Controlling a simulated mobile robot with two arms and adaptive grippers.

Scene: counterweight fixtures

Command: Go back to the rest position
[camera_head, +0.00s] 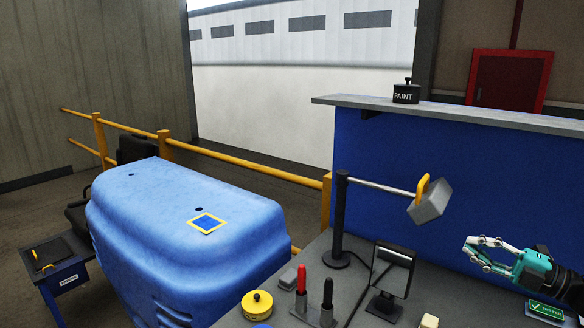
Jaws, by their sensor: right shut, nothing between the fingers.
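My right gripper (478,247) comes in from the right edge in the head view, over the grey workbench. It has teal housing and silver linked fingers pointing left; it is shut and empty. It is apart from the grey block (432,203) with a yellow handle, which hangs tilted at the end of a silver rod on a black stand (338,220). My left gripper is not in view.
A grey shelf (450,114) holds a paint can (406,92). A large blue cover (180,225) and yellow railing (240,164) lie left.

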